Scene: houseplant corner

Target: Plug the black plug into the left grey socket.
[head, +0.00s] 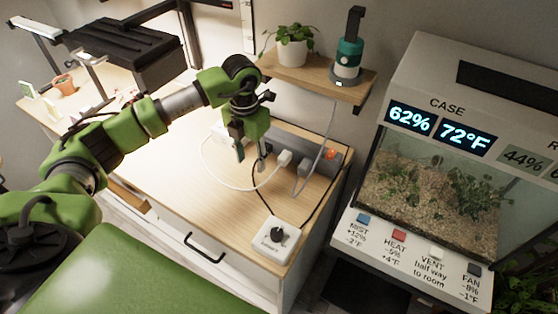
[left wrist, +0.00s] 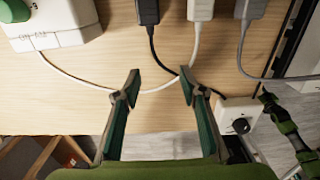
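The black plug (left wrist: 148,12) shows at the top of the left wrist view, its cord running down from it. In the head view it is hidden behind or beside my gripper. My left gripper (head: 252,158) hangs over the wooden cabinet top by the grey socket strip (head: 322,158). In the left wrist view my left gripper (left wrist: 158,90) is open, its fingers apart with nothing between them, short of the black plug. The left grey socket is not clearly visible, so I cannot tell whether the plug touches it.
A white plug (left wrist: 200,10) and a grey plug (left wrist: 252,8) sit right of the black one. A white knob box (head: 277,238) stands at the cabinet's front right. A white device (left wrist: 60,18) is at left. A terrarium (head: 430,190) stands right; a shelf (head: 310,82) hangs behind.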

